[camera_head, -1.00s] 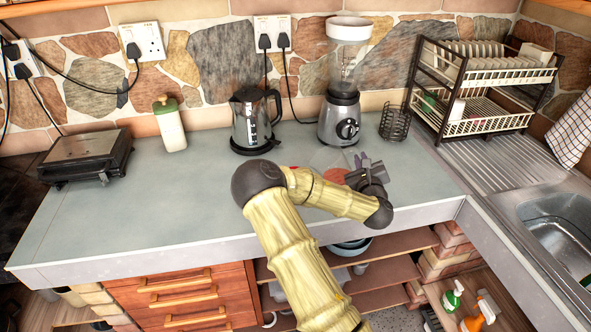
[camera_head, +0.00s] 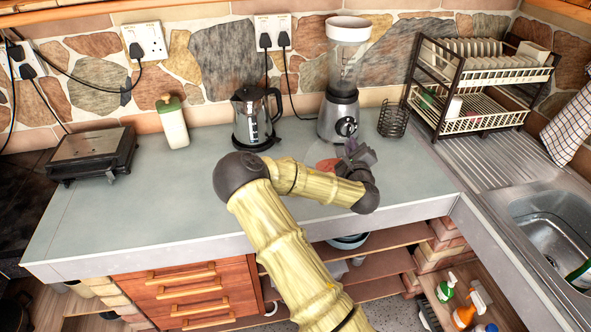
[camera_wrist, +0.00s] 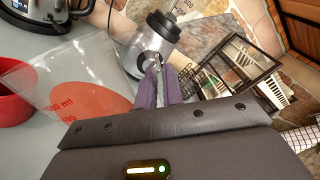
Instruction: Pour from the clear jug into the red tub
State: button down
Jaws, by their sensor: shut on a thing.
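The clear jug (camera_wrist: 98,70) is see-through with red marks and "ml" lettering; it fills the left of the wrist view and appears tilted. My gripper (camera_wrist: 160,78) is shut on it, though the exact grip spot is hard to see. The red tub (camera_wrist: 12,102) is cut off at the left edge of the wrist view, beside the jug's left end. In the head view my gripper (camera_head: 358,153) is over the right part of the counter. A red patch shows just left of it; tub and jug are hard to separate there.
The blender (camera_head: 340,115) and kettle (camera_head: 256,120) stand behind the gripper along the wall. A wire holder (camera_head: 393,119) and dish rack (camera_head: 480,85) are to the right, with the sink (camera_head: 560,228) beyond. The counter (camera_head: 130,215) is clear at left centre.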

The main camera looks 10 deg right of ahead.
jog(key=shift+r, duration=0.4)
jog(key=shift+a+n, duration=0.2)
jog(key=shift+n, duration=0.2)
jog(key=shift+w+a+r+n, duration=0.1)
jog(key=shift+a+n, duration=0.2)
jog(key=shift+n, duration=0.2)
jog(key=shift+a, duration=0.1)
